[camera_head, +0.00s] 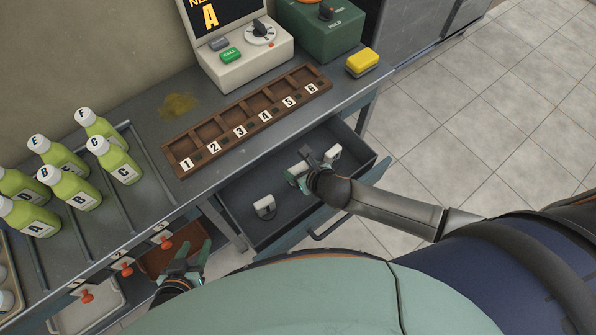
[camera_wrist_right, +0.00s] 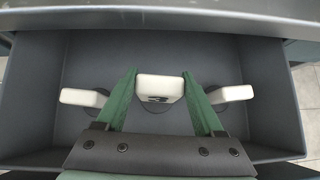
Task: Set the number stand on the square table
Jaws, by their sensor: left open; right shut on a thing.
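A white number stand (camera_wrist_right: 158,88) with a dark mark on it is between the green fingers of my right gripper (camera_wrist_right: 160,76) in the right wrist view. The gripper is shut on it, inside the open drawer. In the head view my right gripper (camera_head: 302,173) largely hides this stand. Two more white stands are in the drawer, one on the left (camera_head: 265,206) and one on the right (camera_head: 333,154). My left gripper (camera_head: 184,266) is open and empty, low beside the counter. I cannot make out a square table in these views.
The open grey drawer (camera_head: 238,192) has walls around the right gripper. The counter above holds a numbered wooden rack (camera_head: 217,128), green bottles (camera_head: 73,188), a white call machine (camera_head: 243,54), a green box (camera_head: 318,28) and a yellow block (camera_head: 362,61). Tiled floor is clear at right.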

